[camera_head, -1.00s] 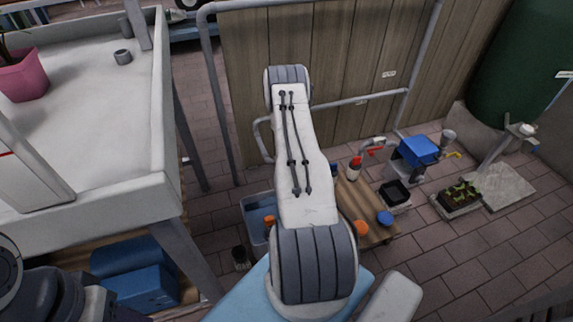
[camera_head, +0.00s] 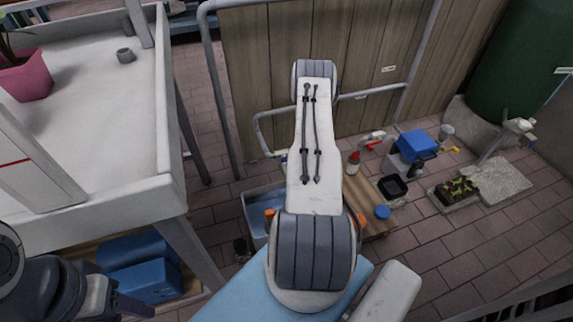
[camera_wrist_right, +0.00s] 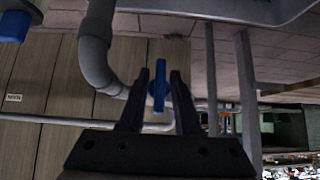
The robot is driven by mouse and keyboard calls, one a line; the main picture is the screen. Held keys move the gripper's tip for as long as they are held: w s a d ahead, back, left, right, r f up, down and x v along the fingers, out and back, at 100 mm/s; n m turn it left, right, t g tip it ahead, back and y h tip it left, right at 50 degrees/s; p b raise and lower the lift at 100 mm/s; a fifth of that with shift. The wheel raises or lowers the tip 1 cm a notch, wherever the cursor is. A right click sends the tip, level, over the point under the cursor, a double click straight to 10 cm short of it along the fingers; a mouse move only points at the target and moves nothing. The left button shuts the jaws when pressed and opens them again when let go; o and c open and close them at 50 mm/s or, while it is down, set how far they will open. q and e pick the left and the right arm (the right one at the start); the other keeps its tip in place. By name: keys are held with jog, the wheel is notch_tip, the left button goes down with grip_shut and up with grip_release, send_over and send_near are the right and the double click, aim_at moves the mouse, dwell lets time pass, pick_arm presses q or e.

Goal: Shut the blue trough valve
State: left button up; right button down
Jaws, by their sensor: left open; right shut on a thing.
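The blue trough valve handle (camera_wrist_right: 159,84) shows in the right wrist view as a narrow blue lever in front of a grey bent pipe (camera_wrist_right: 95,50). It lies between the two dark fingers of my right gripper (camera_wrist_right: 160,88), which is shut on it. In the head view my own right arm covers the middle, and the valve and right gripper are hidden behind it. A grey-blue trough (camera_head: 252,203) shows partly left of that arm. My left gripper (camera_head: 128,303) is open and empty at the lower left, away from the valve.
A white bench (camera_head: 110,80) fills the left, with blue bins (camera_head: 145,275) under it. A wooden fence (camera_head: 250,70) and grey rail stand behind. A low wooden table (camera_head: 370,200), a blue-topped box (camera_head: 416,145) and a planter (camera_head: 458,192) stand right.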

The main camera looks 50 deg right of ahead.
jog(key=shift+w+r, duration=0.1)
jog(key=c, duration=0.9)
grip_release()
jog(key=p+v, duration=0.4)
jog(key=v, duration=0.6)
jog(key=shift+r, duration=0.15)
jog(key=shift+s, duration=0.2)
